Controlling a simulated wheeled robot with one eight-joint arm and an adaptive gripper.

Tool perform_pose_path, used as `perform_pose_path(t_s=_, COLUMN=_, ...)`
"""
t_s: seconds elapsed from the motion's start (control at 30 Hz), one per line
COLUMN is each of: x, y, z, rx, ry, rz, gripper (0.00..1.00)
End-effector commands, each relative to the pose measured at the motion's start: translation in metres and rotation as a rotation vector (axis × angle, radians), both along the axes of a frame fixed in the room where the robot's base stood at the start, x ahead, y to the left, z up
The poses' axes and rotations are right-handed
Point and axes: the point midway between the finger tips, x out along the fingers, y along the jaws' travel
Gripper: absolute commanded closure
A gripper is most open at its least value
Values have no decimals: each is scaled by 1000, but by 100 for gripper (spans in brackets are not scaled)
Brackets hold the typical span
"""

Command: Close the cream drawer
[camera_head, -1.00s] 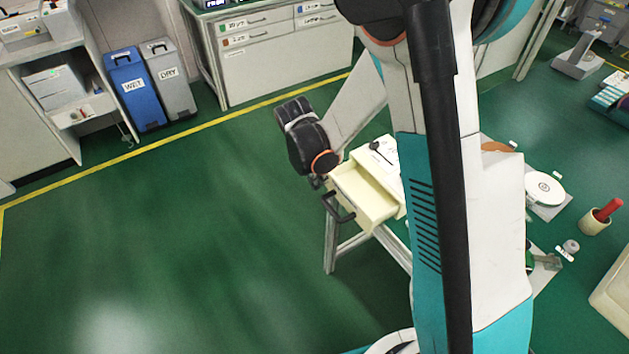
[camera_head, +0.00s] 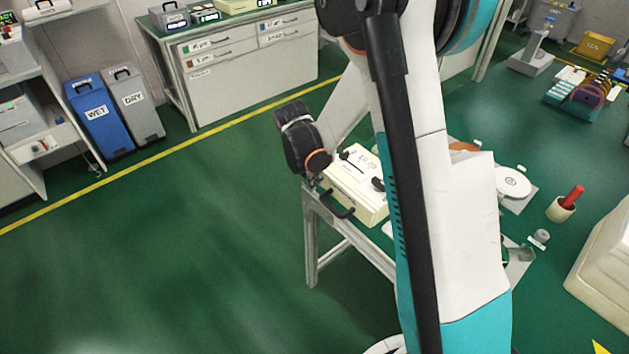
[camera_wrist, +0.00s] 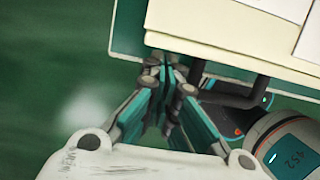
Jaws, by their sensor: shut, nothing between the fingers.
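The cream drawer (camera_head: 343,194) sits in a cream cabinet (camera_head: 366,180) on a grey-legged stand, left of my arm in the head view. Its front looks flush with the cabinet, and no inside shows. A black bar handle (camera_head: 338,208) sticks out from the front. My gripper (camera_wrist: 167,88) is shut and empty, with its fingertips close to the cream front edge (camera_wrist: 225,52) in the wrist view. Whether they touch it, I cannot tell. The handle (camera_wrist: 243,98) is right of the fingers. In the head view, my wrist hides most of the gripper.
A white disc (camera_head: 513,182) and a beige cup with a red stick (camera_head: 563,208) are right of my arm. Blue (camera_head: 98,112) and grey (camera_head: 134,103) bins stand at the back left. The green floor left of the stand is clear.

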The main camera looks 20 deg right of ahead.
Motion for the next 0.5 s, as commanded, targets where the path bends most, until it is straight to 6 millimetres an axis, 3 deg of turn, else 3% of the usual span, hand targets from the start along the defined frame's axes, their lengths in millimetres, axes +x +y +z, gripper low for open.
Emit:
perform_pose_path(t_s=0.17, x=-2, y=29, z=-1, rx=2, ry=3, rz=4, gripper=100)
perform_pose_path(t_s=0.3, x=-5, y=35, z=36, rx=2, ry=3, rz=0, gripper=100)
perform_pose_path(t_s=0.5, x=-7, y=45, z=73, rx=3, ry=2, rz=1, gripper=100)
